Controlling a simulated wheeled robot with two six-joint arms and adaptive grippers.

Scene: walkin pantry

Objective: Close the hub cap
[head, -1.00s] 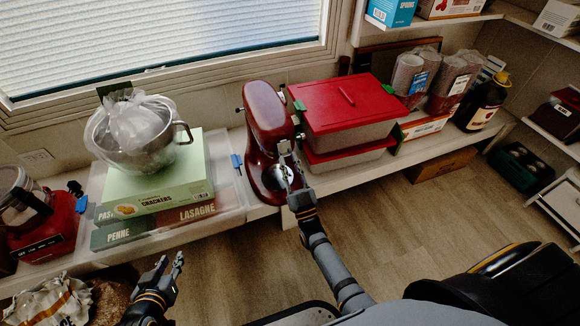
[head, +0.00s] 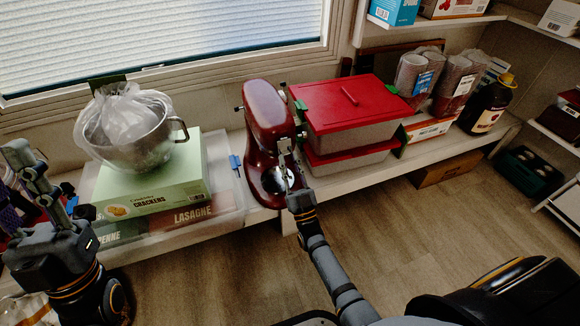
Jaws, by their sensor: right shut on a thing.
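The dark red stand mixer (head: 266,112) stands on the shelf in the middle of the head view, its head over its base. My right gripper (head: 286,163) is at the front of the mixer, just below the end of its head. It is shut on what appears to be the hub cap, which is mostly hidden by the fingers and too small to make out. Whether the cap is open or closed cannot be told. My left gripper (head: 48,175) is at the left edge, raised, with its fingers apart and empty, away from the mixer.
Left of the mixer, a metal bowl (head: 141,148) with a plastic bag stands on a green crackers box (head: 158,188), above a clear tray (head: 232,202). Red-lidded bins (head: 352,103) stand close on the right. A dark bottle (head: 487,104) is further right. Open floor lies in front.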

